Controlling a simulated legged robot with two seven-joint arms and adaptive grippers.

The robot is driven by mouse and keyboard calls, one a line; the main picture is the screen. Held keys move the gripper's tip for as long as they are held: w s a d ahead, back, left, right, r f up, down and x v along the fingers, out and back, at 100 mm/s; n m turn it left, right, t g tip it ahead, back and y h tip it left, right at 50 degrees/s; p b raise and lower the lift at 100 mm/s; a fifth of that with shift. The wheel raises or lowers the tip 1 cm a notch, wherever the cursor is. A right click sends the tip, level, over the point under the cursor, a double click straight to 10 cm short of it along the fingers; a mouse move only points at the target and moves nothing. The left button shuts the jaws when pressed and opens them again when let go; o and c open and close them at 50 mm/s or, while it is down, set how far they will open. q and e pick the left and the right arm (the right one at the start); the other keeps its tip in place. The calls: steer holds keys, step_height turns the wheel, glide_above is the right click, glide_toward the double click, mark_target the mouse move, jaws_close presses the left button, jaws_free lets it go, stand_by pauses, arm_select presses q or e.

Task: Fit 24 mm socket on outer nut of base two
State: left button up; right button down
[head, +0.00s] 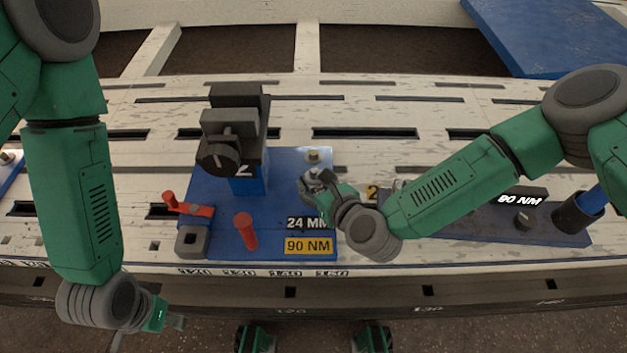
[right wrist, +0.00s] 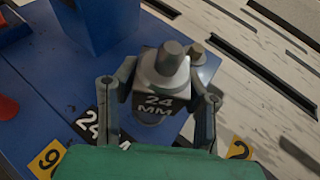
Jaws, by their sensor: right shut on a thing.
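Base two is a blue plate (head: 275,170) with a blue post marked 2 under a dark block (head: 236,118). A nut (head: 312,155) sits near its far right corner and shows behind the socket in the right wrist view (right wrist: 196,50). My right gripper (head: 318,185) is shut on the grey 24 mm socket (right wrist: 163,80), with a finger on each side, above the plate's right part. The socket appears apart from the visible nut; what lies beneath it is hidden. My left gripper (head: 172,321) is low at the left, off the bench's front edge; its jaw state is unclear.
The plate carries a red-handled clamp (head: 188,208), a red peg (head: 245,230) and a yellow 90 NM label (head: 308,246). A dark board (head: 470,220) at right holds a black cup (head: 577,213) with a blue handle. The slatted bench behind is mostly clear.

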steer(key=shift+f, duration=0.15)
steer(key=c, duration=0.9)
jaws_free()
steer(key=v, duration=1.2)
steer(key=shift+f, duration=0.1)
